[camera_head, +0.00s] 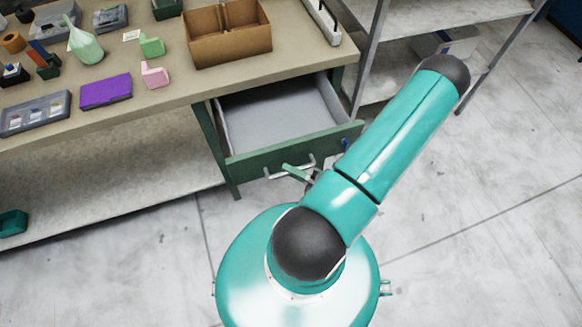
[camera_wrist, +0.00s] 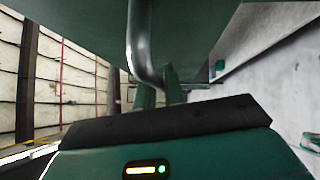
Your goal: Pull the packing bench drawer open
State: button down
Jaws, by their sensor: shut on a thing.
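The packing bench drawer (camera_head: 250,158) has a green front and a pale grey inside. It stands pulled out from under the bench top, and its visible inside is empty. Its silver bar handle (camera_head: 275,175) runs along the front and also shows close up in the wrist view (camera_wrist: 138,45). My gripper (camera_head: 294,170) is at the handle, low in front of the drawer, and is shut on it. In the wrist view my gripper's green fingers (camera_wrist: 160,90) meet the lower end of the bar.
The bench top (camera_head: 185,85) carries a cardboard box (camera_head: 230,40), a purple block (camera_head: 106,91), a green bottle (camera_head: 84,43) and grey trays. A metal shelf rack (camera_head: 395,60) stands close right of the drawer. The concrete floor in front is clear.

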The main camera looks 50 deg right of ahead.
jog(key=c, duration=1.5)
grip_release()
jog(key=shift+s, duration=0.1)
jog(key=v, duration=1.3)
jog(key=shift+s, duration=0.35)
jog(key=shift+d, duration=0.1)
